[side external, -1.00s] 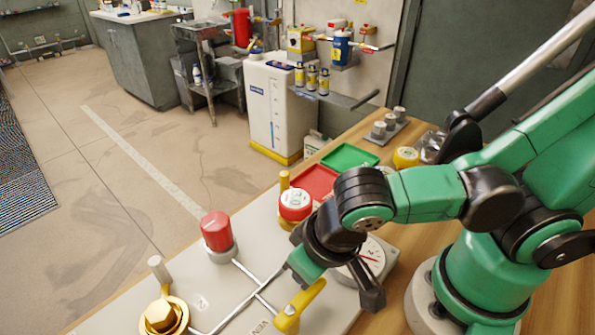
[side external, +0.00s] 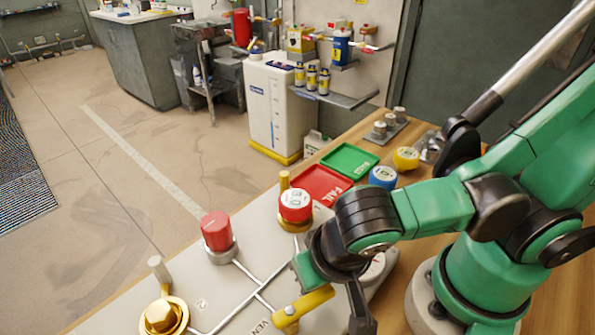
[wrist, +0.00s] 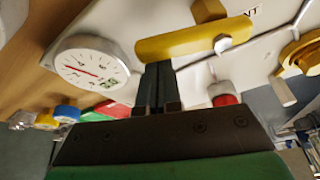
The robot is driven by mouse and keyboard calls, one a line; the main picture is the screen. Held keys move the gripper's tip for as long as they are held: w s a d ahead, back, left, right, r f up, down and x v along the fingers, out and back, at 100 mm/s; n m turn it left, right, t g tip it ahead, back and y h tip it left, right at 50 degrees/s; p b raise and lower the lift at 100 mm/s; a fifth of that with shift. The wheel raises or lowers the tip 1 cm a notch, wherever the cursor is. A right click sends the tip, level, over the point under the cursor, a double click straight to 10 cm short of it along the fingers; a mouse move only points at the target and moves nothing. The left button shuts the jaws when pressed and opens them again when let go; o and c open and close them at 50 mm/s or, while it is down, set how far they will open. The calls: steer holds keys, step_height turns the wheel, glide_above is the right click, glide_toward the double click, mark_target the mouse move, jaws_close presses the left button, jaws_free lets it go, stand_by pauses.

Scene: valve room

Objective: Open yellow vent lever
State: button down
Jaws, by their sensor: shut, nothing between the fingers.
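The yellow vent lever (side external: 305,304) sits on the pale panel near the front. It points from its pivot to the right and slightly up in the side view. In the wrist view the yellow lever (wrist: 180,41) lies across the top middle. My gripper (wrist: 159,74) is shut with nothing between its fingers. Its dark fingertips are at the lower edge of the lever, beside it and apparently touching. In the side view the fingertips are hard to make out behind my dark wrist.
A round gauge (wrist: 88,66) is close left of my fingers. On the panel stand a red-capped valve (side external: 295,206), a red knob (side external: 216,231) and a gold fitting (side external: 160,316). Red (side external: 322,186) and green (side external: 349,160) trays and a blue-sided round piece (side external: 383,177) are behind.

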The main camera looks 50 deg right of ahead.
mark_target(345, 319)
steer(key=m, duration=0.1)
steer(key=s+m+h, duration=0.1)
steer(key=m, duration=0.1)
steer(key=shift+s+a+m+g, duration=0.2)
steer(key=shift+s+m+g, duration=0.1)
steer(key=shift+g, duration=0.1)
steer(key=m, duration=0.1)
steer(key=s+m, duration=0.1)
steer(key=m, duration=0.1)
steer(key=a+m+g+h, duration=0.1)
steer(key=shift+s+m, duration=0.3)
steer(key=shift+s, duration=0.05)
steer(key=m, duration=0.2)
steer(key=shift+s+a+m+g, duration=0.3)
steer(key=shift+s+a+g, duration=0.05)
steer(key=shift+a+g, duration=0.05)
steer(key=shift+s+a, duration=0.3)
steer(key=shift+a, duration=0.35)
steer(key=d, duration=0.3)
steer(key=shift+d, duration=0.4)
steer(key=shift+r, duration=0.35)
steer(key=v, duration=0.9)
steer(key=shift+w+a, duration=0.25)
steer(key=shift+w, duration=0.1)
